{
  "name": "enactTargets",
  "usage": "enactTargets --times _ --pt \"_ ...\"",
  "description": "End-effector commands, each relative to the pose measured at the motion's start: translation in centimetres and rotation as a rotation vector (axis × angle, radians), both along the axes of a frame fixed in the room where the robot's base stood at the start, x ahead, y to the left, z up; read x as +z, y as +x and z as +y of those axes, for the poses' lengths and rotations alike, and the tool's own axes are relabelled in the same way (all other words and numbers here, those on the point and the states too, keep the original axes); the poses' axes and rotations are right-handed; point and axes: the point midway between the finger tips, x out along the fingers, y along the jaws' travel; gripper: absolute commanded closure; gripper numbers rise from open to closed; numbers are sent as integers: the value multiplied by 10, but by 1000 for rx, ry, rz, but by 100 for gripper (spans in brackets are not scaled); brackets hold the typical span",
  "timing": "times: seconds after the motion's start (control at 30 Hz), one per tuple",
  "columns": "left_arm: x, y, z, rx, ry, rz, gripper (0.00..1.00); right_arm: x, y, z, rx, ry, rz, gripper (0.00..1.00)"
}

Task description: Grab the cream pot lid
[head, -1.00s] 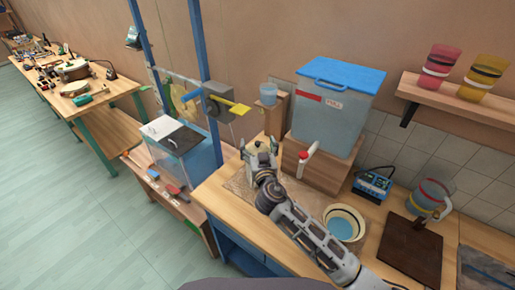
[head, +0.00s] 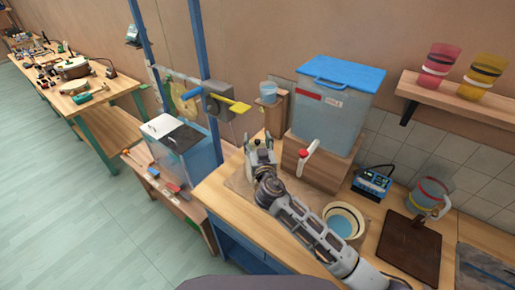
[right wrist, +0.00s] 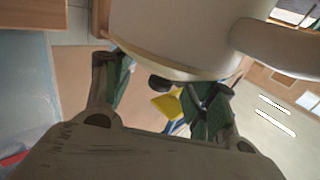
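My right gripper (head: 261,148) reaches over the left part of the workbench, its fingers spread apart. In the right wrist view, the two green-padded fingers (right wrist: 160,100) stand apart below a large smooth cream piece (right wrist: 175,35) with a darker rim and a thick rounded handle at its right. The piece is very close to the fingers. I cannot tell whether it is the pot lid or the pot, or whether the fingers touch it. In the head view, the gripper hides most of what is there. My left gripper is not in view.
A cream bowl-like vessel (head: 344,221) with a dark rim and blue inside stands beside my forearm. A blue-lidded clear tank (head: 329,122) stands on a wooden block behind.

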Motion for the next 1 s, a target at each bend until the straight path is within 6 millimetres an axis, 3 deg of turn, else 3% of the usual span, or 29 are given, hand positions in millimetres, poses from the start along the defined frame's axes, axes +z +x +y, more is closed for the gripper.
enactTargets --times 0.03,0.37,0.77,1.0 --pt "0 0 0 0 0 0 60 -3 0 0 -1 -2 4 60" --pt "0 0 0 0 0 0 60 -8 -1 -1 -1 -4 13 100" --pt "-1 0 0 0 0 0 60 -11 -2 0 -1 -5 18 100" --pt "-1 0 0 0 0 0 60 2 -2 0 -2 -3 18 100"
